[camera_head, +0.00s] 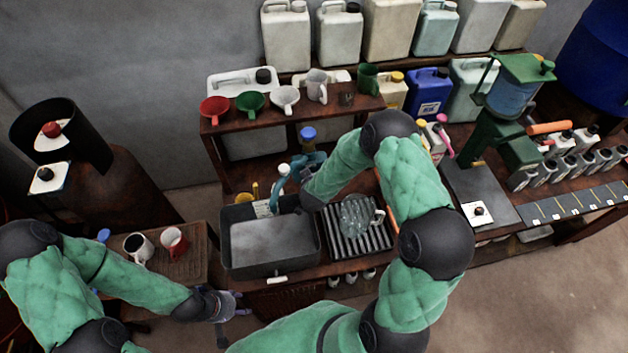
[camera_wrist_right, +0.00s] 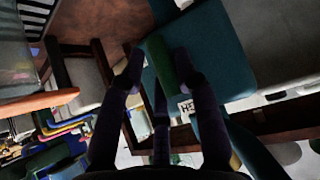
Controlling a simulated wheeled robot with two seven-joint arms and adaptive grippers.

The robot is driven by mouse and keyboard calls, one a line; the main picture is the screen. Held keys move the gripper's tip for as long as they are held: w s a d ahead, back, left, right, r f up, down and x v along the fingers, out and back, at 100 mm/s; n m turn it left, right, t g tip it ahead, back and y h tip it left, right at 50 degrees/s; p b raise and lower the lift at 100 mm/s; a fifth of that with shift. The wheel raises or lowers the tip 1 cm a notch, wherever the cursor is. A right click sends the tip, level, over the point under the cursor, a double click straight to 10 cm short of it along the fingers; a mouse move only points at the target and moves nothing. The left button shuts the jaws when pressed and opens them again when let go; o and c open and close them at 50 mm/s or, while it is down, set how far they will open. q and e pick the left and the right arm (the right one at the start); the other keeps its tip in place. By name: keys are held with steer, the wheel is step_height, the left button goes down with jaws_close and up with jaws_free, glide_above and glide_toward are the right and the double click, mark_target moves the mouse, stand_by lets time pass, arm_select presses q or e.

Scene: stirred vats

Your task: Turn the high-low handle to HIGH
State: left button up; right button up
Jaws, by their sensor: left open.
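In the right wrist view, a dark green bar (camera_wrist_right: 162,62) lies between the fingertips of my right gripper (camera_wrist_right: 159,58), beside a teal block (camera_wrist_right: 212,50). A small white label (camera_wrist_right: 187,107) with dark lettering, too small to read fully, is just below it. I cannot tell whether this bar is the high-low handle or whether the fingers touch it. In the head view my right forearm hides the right gripper and the spot it reaches, by the sink. My left gripper (camera_head: 230,304) is open and empty, low in front of the sink.
A grey sink basin (camera_head: 270,245) and a ribbed drying rack (camera_head: 362,240) with clear glassware stand at the bench. A shelf (camera_head: 290,117) with coloured funnels is behind. A small table (camera_head: 190,262) with mugs is at left. Open floor (camera_head: 545,290) lies at lower right.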

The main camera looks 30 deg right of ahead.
stand_by(0.3)
steer(key=v, duration=1.2)
steer(key=shift+f, duration=0.1)
stand_by(0.3)
